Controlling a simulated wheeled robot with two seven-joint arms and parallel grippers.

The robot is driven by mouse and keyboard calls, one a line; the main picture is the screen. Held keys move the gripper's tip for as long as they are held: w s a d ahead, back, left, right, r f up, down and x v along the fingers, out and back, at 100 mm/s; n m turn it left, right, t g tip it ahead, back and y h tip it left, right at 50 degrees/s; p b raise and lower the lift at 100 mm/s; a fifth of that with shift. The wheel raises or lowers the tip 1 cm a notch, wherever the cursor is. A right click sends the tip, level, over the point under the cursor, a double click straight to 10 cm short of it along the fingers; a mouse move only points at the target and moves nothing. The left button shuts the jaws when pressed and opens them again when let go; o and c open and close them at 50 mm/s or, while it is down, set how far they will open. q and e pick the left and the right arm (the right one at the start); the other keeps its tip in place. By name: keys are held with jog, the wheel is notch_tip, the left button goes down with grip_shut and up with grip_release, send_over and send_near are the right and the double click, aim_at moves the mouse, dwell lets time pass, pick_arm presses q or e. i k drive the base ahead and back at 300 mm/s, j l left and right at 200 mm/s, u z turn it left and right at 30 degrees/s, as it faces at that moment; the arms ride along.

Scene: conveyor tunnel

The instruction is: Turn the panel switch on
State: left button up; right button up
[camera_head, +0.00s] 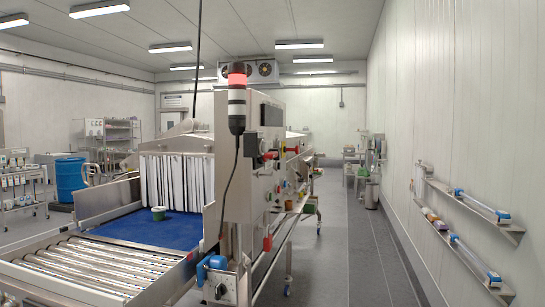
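The metal control panel (268,172) stands on the near right side of the conveyor machine and is seen at a steep angle. It carries several small knobs, buttons and levers, with red, yellow and green parts. They are too small to tell which one is the panel switch or how it is set. A lower box with a dark knob (221,290) sits under the panel at the machine's front corner. The signal tower (237,98) on the panel shows a red light on top. Neither of my grippers is in view.
The conveyor has metal rollers (85,268) and a blue belt (165,228) with a small cup (158,213) before white strip curtains (177,182). A grey floor aisle (345,245) to the right is clear. Wall shelves (470,212) hold tube-like items. A blue barrel (71,178) stands left.

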aim_at(271, 154)
jog(key=i+l+u, duration=0.1)
jog(key=u, duration=0.35)
jog(key=l+u, duration=0.15)
jog(key=u, duration=0.35)
jog(key=i+l+u, duration=0.1)
jog(key=u, duration=0.35)
jog(key=l+u, duration=0.25)
jog(key=u, duration=0.2)
